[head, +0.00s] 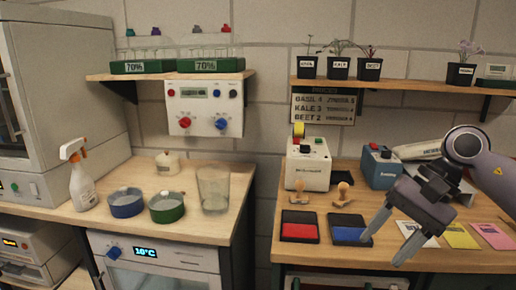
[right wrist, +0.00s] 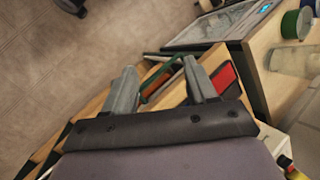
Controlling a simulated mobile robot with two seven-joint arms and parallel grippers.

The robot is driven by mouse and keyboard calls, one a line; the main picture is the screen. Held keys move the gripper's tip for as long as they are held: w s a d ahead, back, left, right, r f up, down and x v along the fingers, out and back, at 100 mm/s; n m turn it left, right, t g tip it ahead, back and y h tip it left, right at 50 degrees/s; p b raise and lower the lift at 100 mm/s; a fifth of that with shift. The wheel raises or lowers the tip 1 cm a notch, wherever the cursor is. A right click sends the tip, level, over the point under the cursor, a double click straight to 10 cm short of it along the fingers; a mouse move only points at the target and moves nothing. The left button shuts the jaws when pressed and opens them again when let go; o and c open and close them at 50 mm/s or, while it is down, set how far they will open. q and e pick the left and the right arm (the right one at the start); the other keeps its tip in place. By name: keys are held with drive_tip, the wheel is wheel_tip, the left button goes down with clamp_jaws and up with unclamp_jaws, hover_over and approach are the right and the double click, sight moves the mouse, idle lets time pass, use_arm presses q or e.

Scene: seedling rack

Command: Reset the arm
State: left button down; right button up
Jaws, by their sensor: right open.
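My right gripper (head: 388,238) is open and empty in the head view. It is above the front of the right bench, with its fingers pointing down and left over the blue ink pad (head: 348,229) and the white card (head: 416,234). In the right wrist view its two grey fingers (right wrist: 162,92) are spread apart with nothing between them. My right arm (head: 485,165) comes in from the right edge. My left gripper is in neither view.
A red ink pad (head: 299,227) and two wooden stamps (head: 342,195) are on the right bench, with a white machine (head: 307,165) behind. Yellow (head: 460,236) and pink (head: 492,236) cards lie right. The left bench holds a spray bottle (head: 80,178), two dishes and a beaker (head: 214,188).

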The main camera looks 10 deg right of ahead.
drive_tip(key=a+f+m+t+y+p, duration=0.15)
drive_tip(key=a+m+t+y, duration=0.35)
drive_tip(key=a+m+y, duration=1.1)
drive_tip(key=d+f+m+t+h, duration=0.2)
drive_tip(key=f+m+t+h, duration=0.25)
drive_tip(key=m, duration=0.65)
drive_tip(key=d+f+m+t+h+p, duration=0.1)
drive_tip(key=f+m+t+h, duration=0.35)
drive_tip(key=m, duration=0.55)
drive_tip(key=d+f+m+t+h, duration=0.25)
drive_tip(key=f+m+h, duration=0.25)
drive_tip(key=m, duration=0.6)
drive_tip(key=s+d+f+m+g+h, duration=0.2)
drive_tip(key=s+f+m+g+h, duration=0.4)
drive_tip(key=s+f+m, duration=0.7)
wheel_tip(320, 180, down, 3)
drive_tip(key=shift+s+f+m+p, duration=0.2)
drive_tip(key=shift+s+m+p, duration=0.15)
drive_tip(key=shift+p, duration=0.1)
drive_tip(key=shift+g, duration=0.25)
drive_tip(key=shift+c, duration=1.4)
